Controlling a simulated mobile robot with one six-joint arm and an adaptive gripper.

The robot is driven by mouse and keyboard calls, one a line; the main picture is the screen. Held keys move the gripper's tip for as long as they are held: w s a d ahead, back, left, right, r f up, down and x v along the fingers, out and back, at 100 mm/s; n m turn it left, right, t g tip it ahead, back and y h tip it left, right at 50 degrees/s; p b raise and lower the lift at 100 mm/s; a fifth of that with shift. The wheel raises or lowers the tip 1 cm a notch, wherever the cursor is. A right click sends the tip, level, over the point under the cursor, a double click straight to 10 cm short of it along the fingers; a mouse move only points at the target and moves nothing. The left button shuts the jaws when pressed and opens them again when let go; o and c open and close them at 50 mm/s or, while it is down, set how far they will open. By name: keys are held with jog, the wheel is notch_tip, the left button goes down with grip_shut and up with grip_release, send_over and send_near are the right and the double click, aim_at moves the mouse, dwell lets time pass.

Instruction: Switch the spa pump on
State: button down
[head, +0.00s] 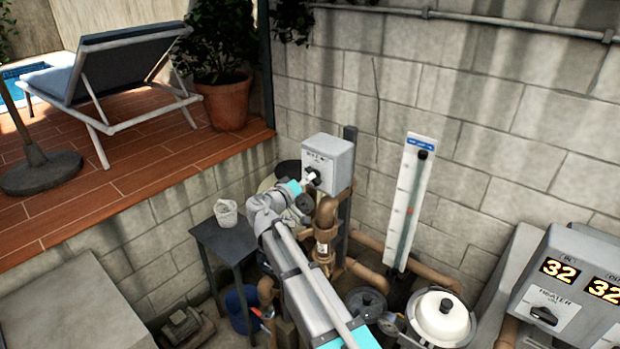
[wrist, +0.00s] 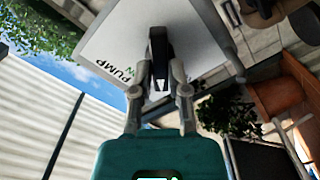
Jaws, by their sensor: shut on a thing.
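The spa pump switch box (head: 328,158) is a grey box on a dark post against the block wall. Its pale front plate (wrist: 190,45) fills the top of the wrist view, with the word PUMP and part of a green word showing. The black switch knob (wrist: 158,48) stands out from the plate, its bar lying along the picture's vertical. My gripper (wrist: 161,84) has one finger on each side of the knob and is shut on it. In the head view my gripper (head: 309,180) reaches the box front and partly hides the knob and label.
Brown pipes (head: 328,215) run just below the box. A heater unit with a dial (head: 543,315) and a white filter lid (head: 440,318) are at the right.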

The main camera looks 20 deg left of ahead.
jog(key=shift+m, duration=5.4)
jog(key=c, duration=0.5)
grip_release()
jog(key=shift+v, duration=3.45)
